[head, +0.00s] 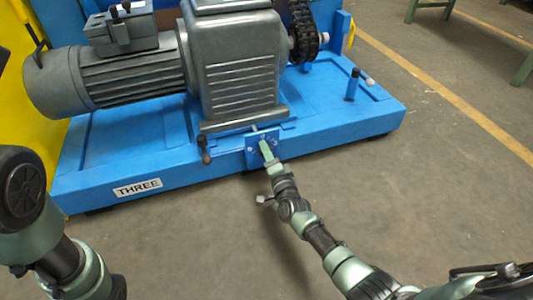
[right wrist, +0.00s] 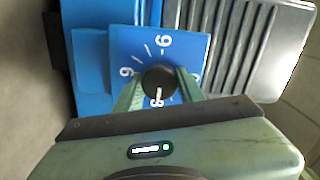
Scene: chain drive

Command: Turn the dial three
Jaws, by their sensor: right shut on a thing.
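The dial's black round knob (right wrist: 160,79) sits on a blue square plate (right wrist: 188,45) with white numerals and tick marks. A white line on the knob points down in the right wrist view, towards a partly covered numeral. In the head view the plate (head: 251,158) is on the front of the blue base, and my right gripper (head: 266,152) reaches it and hides the knob. My right gripper (right wrist: 160,87) has one finger on each side of the knob and is shut on it. A label reading THREE (head: 137,187) is on the base front. My left gripper is out of view.
The blue base (head: 340,130) carries a grey motor (head: 130,72) and gearbox (head: 238,80), with a black chain (head: 304,30) behind. A small handle (head: 206,150) sticks out left of the dial plate. The floor (head: 440,200) to the right is clear.

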